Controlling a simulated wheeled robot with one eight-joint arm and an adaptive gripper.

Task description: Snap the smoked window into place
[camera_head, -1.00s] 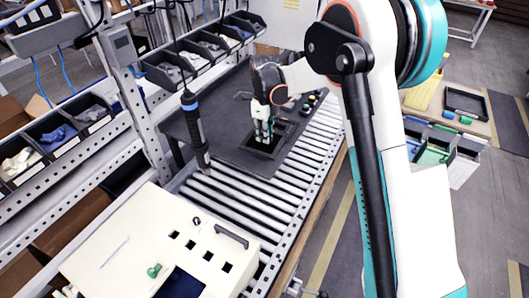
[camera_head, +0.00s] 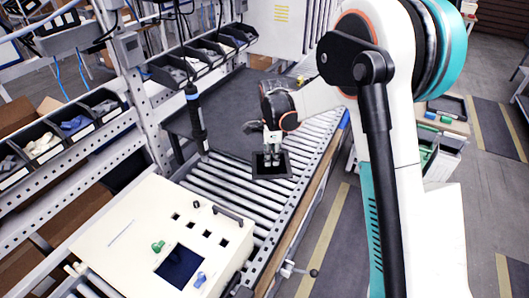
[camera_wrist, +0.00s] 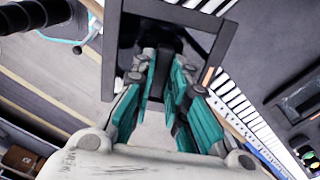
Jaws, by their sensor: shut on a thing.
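The smoked window (camera_head: 257,176), a dark square frame with a darker middle, is held by my gripper (camera_head: 272,152) above the conveyor rollers. In the wrist view the window's dark frame (camera_wrist: 218,48) surrounds the teal-padded fingers of my gripper (camera_wrist: 163,75). The fingers are closed near its middle; the exact grip point is hidden. The cream enclosure (camera_head: 125,232) lies at the front left, apart from the window. Its top face has a dark blue rectangular area (camera_head: 180,267), several small square holes, a green knob (camera_head: 158,246), a blue knob (camera_head: 201,279) and a dark handle (camera_head: 228,215).
A dark mat (camera_head: 235,100) lies on the rollers (camera_head: 225,190) behind my gripper. A screwdriver (camera_head: 196,118) hangs upright at the left, between the mat and the rack of parts bins (camera_head: 85,122). Bare rollers separate the window from the enclosure.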

